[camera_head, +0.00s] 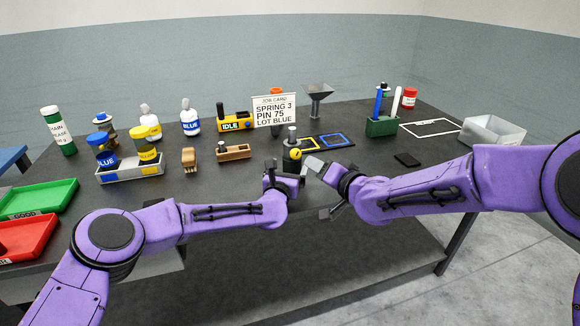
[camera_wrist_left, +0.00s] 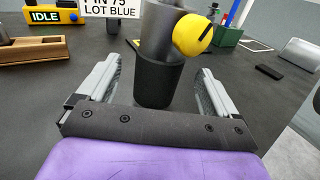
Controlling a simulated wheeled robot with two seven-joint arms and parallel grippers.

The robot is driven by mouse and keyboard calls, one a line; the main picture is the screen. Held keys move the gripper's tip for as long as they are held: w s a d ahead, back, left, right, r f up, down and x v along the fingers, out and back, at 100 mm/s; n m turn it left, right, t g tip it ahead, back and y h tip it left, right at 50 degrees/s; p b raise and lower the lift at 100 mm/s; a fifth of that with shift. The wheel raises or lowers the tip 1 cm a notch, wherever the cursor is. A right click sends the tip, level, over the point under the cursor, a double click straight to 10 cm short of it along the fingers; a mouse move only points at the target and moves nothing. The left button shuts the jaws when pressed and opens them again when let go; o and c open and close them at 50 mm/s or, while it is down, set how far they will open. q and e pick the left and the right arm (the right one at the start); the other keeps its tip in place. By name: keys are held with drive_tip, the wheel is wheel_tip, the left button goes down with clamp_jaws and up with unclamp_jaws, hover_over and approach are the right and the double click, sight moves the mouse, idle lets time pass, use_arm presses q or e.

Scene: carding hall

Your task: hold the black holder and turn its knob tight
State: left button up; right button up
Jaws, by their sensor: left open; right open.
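The black holder (camera_wrist_left: 156,84) stands upright on the table between the open fingers of my left gripper (camera_wrist_left: 158,74), with a gap to each finger. A grey cylinder (camera_wrist_left: 158,30) rises from it, and the yellow knob (camera_wrist_left: 193,34) sticks out to the right, near its top. In the head view the knob (camera_head: 297,153) shows just beyond my left gripper (camera_head: 285,171), and the holder's lower part is partly hidden. My right gripper (camera_head: 319,187) is open and empty, just right of the holder, with one light-grey finger close to the knob.
A job card (camera_head: 274,110) stands behind the holder. Yellow and blue frames (camera_head: 335,141) lie behind and right. A wooden block (camera_head: 234,153) and a bottle tray (camera_head: 130,173) are left. A green pen box (camera_head: 381,127) and a black pad (camera_head: 407,160) are right.

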use_arm(q)
drive_tip(key=shift+x, duration=1)
drive_tip(key=c, duration=1.6)
